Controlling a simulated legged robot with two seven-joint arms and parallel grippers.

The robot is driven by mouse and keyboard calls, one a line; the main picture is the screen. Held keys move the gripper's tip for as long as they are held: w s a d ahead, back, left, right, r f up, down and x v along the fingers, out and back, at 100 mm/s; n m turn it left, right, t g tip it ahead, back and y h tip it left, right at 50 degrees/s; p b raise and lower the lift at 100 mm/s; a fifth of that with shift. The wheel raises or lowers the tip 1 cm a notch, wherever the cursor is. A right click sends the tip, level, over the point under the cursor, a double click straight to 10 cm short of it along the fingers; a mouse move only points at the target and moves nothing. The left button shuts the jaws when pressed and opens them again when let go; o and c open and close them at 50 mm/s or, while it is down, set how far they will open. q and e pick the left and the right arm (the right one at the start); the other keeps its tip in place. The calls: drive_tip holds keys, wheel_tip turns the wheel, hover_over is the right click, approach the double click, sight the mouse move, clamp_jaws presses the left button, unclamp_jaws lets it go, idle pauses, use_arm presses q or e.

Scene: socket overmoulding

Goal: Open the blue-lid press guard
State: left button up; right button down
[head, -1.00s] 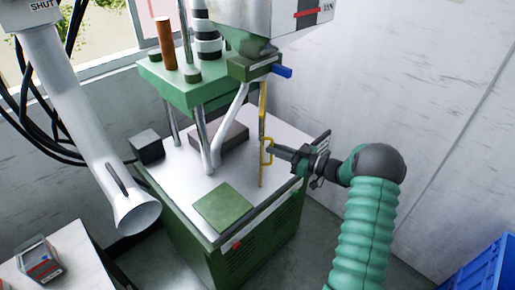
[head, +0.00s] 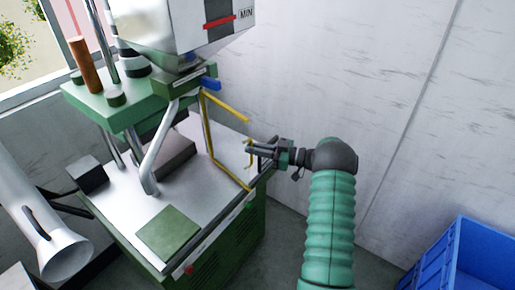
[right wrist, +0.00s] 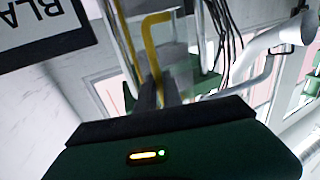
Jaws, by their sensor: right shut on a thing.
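The press guard (head: 207,130) is a yellow-edged frame on the right side of the green press (head: 128,98). Its upright edge is near the press column, and its upper bar slants out to the right. The frame stands swung out at an angle over the press table, and I can see through it. My right gripper (head: 250,148) is shut on the guard's yellow handle at the frame's outer side. The handle also shows in the right wrist view (right wrist: 150,45), between the dark fingers. A small blue part (head: 210,84) sits below the hopper. My left gripper is not in view.
The pale press table (head: 205,190) carries a green plate (head: 168,234) and a dark box (head: 88,175). A white flared tube (head: 55,245) stands at left. A blue crate (head: 465,260) is at lower right. The wall is close behind my right gripper.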

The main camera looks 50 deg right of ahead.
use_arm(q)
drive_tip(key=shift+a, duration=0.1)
use_arm(e)
drive_tip(key=shift+w+a+r, duration=0.1)
drive_tip(key=shift+w+r, duration=0.1)
